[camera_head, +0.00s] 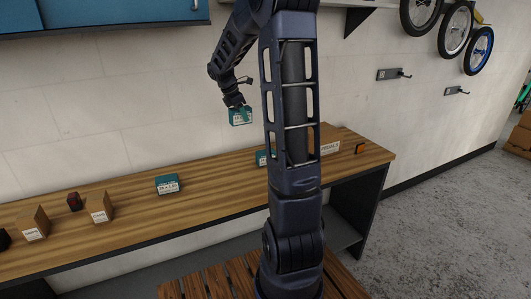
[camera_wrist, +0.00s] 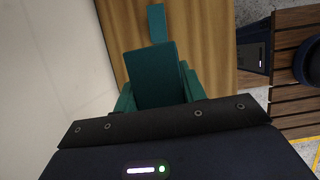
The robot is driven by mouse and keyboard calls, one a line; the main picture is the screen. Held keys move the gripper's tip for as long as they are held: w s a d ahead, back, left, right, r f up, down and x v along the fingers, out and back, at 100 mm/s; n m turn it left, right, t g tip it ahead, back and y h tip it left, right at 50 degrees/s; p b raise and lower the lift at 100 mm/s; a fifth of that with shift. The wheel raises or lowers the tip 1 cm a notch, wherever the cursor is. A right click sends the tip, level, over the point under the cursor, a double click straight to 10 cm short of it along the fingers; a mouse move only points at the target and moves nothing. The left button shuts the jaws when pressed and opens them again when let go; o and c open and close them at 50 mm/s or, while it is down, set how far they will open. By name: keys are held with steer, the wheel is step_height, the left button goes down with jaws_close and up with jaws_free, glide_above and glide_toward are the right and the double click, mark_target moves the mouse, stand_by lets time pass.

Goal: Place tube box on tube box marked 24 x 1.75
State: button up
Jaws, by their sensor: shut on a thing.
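My gripper (camera_head: 236,105) is shut on a teal tube box (camera_head: 240,117) with a white label, held in the air above the workbench against the wall. The held box (camera_wrist: 155,75) fills the middle of the wrist view. A second teal tube box (camera_head: 168,184) with a white label lies on the bench top, lower left of the held box; its print is too small to read surely. A third teal box (camera_head: 261,158) is mostly hidden behind my arm. In the wrist view a teal box (camera_wrist: 157,22) shows on the wood beyond the held one; I cannot tell which.
The wooden workbench (camera_head: 215,177) runs along the wall. Cardboard boxes (camera_head: 98,207) (camera_head: 33,223) and a small dark red item (camera_head: 74,202) stand at its left; a small orange item (camera_head: 360,149) is at its right. A slatted wooden surface (camera_head: 215,280) is in front.

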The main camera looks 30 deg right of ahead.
steer(key=d+r, duration=0.3)
steer(key=d, duration=0.9)
steer(key=f, duration=1.9)
steer(key=shift+w+f, duration=0.2)
steer(key=shift+f, duration=0.15)
steer(key=o, duration=1.1)
